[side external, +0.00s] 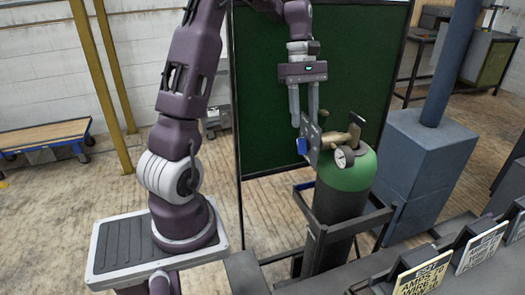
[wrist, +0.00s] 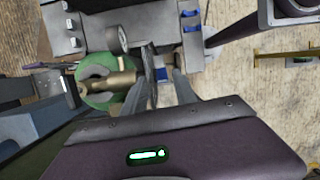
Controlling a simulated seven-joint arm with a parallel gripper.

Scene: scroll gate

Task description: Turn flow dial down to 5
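A cylinder with a green top (side external: 345,172) stands upright in a dark frame, with a brass regulator (side external: 335,140) and a round white gauge (side external: 344,158) on it. A grey plate (side external: 313,146) sits at the regulator's left, with a small blue part (side external: 301,146) beside it. I cannot read any dial number. My gripper (side external: 304,122) points down over the plate, its fingers apart. In the wrist view, the blue part (wrist: 161,74) shows between the fingertips, and the brass regulator (wrist: 108,82) lies to the left. I cannot tell whether a finger touches the plate.
A dark green screen (side external: 270,110) stands behind the cylinder. A blue-grey block with a post (side external: 425,160) is to its right. Tilted signs (side external: 424,277) line the front right. A blue cart (side external: 45,135) is far left. Floor left of the cylinder is open.

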